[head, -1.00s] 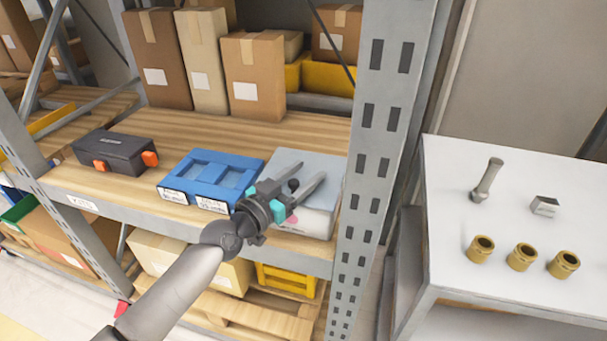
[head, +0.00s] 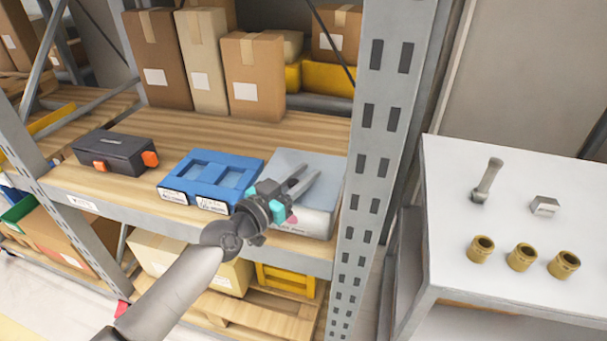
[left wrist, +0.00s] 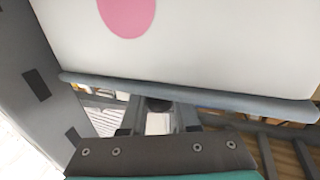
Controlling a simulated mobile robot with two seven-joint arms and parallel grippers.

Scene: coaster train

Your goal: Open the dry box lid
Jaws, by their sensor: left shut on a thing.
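The dry box is the white box (head: 314,224) at the right end of the wooden shelf. Its flat grey lid (head: 282,160) lies down on it, closed. In the left wrist view, the white box wall with a pink dot (left wrist: 127,14) and the grey lid rim (left wrist: 220,98) fill the upper part. My left gripper (head: 304,174) reaches over the lid's front, its fingers closed on a small dark knob (left wrist: 158,103) at the lid's front edge. The fingers largely hide the knob in the head view. My right gripper is not in view.
A blue tray (head: 208,172) stands just left of the dry box, and a black case with orange latches (head: 108,152) is farther left. A grey rack post (head: 372,150) rises close on the right. Cardboard boxes (head: 254,75) stand behind, with bare shelf between.

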